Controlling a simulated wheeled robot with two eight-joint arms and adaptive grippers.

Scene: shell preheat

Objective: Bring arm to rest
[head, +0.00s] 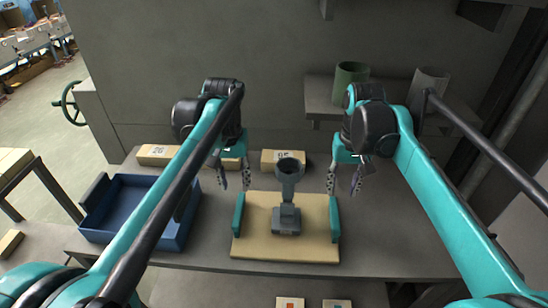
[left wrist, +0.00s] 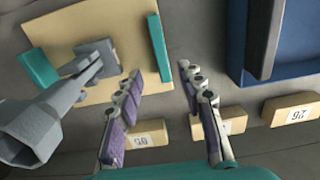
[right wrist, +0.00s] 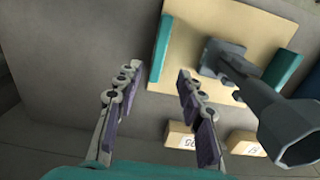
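My left gripper (head: 232,168) is open and empty above the table, left of the grey stand. Its spread fingers also show in the left wrist view (left wrist: 160,75). My right gripper (head: 345,180) is open and empty, right of the stand. Its parted fingers show in the right wrist view (right wrist: 157,80). The grey stand (head: 287,215) with a ring-shaped cup on top stands upright on a tan board (head: 270,252) between two teal side blocks. Neither gripper touches the stand.
A blue tray (head: 125,228) is on the table's left. Tan numbered blocks (head: 158,151) lie along the back. A green cylinder (head: 349,80) and a grey cylinder (head: 428,88) stand on a shelf (head: 320,98) at the back right. The table's right side (head: 400,225) is clear.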

